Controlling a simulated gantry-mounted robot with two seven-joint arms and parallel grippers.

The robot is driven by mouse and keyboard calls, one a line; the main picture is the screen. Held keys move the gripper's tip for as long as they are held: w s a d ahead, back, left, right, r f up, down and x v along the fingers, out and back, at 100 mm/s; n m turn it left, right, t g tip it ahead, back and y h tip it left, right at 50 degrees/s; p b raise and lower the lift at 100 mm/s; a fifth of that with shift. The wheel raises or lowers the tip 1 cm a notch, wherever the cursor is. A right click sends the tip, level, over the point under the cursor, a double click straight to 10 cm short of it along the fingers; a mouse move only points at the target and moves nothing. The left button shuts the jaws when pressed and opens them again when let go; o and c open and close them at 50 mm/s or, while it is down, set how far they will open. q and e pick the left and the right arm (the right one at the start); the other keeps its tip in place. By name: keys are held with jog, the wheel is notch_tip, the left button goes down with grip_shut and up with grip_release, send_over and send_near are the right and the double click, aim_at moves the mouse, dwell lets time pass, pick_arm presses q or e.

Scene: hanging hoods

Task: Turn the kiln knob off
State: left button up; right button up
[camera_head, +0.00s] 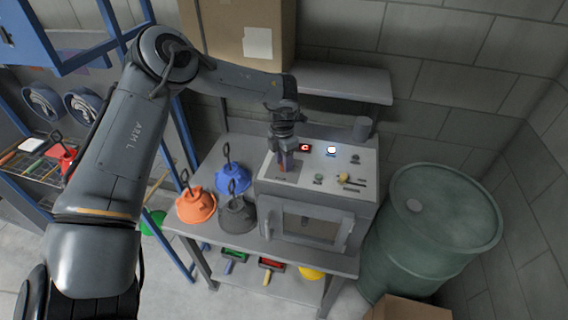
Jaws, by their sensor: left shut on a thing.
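The kiln (366,172) is a grey box on a metal table, with a sloped light control panel on top and a windowed door in front. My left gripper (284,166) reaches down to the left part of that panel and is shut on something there. It looks to be the kiln knob, which the fingers mostly hide, so I cannot tell its setting. A red lit display (305,147) and a white lit indicator (331,149) show on the panel to the right of the gripper. A small yellow control (343,177) sits lower right. My right gripper is out of view.
Orange (196,208), blue (232,181) and grey (238,217) hoods stand on the table (213,236) left of the kiln. A green drum (435,235) is close on the right. A shelf (345,83) and cardboard box (225,40) are behind and above.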

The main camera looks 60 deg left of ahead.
pick_arm(q)
jog(key=n+b, duration=0.2)
jog(key=shift+f+n+b, duration=0.25)
jog(key=shift+n+b, duration=0.05)
jog(key=shift+b, duration=0.1)
jog(key=shift+n+b, duration=0.75)
jog(key=shift+n, duration=0.05)
jog(key=n+b, duration=0.1)
jog(key=n, duration=0.1)
jog(key=shift+r+n+b, duration=0.1)
jog(key=shift+n+b, duration=0.3)
jog(key=n+b, duration=0.1)
jog(key=n, duration=0.1)
jog(key=shift+d+n, duration=0.1)
jog(key=shift+n, duration=0.3)
jog(key=n+b, duration=0.1)
jog(key=n, duration=0.2)
jog(key=n+b, duration=0.2)
jog(key=n, duration=0.1)
jog(key=shift+t+y, duration=0.3)
jog(key=n+b, duration=0.1)
jog(key=n, duration=0.3)
jog(key=shift+r+n+b, duration=0.1)
jog(key=shift+n+b, duration=0.4)
jog(key=shift+n, duration=0.8)
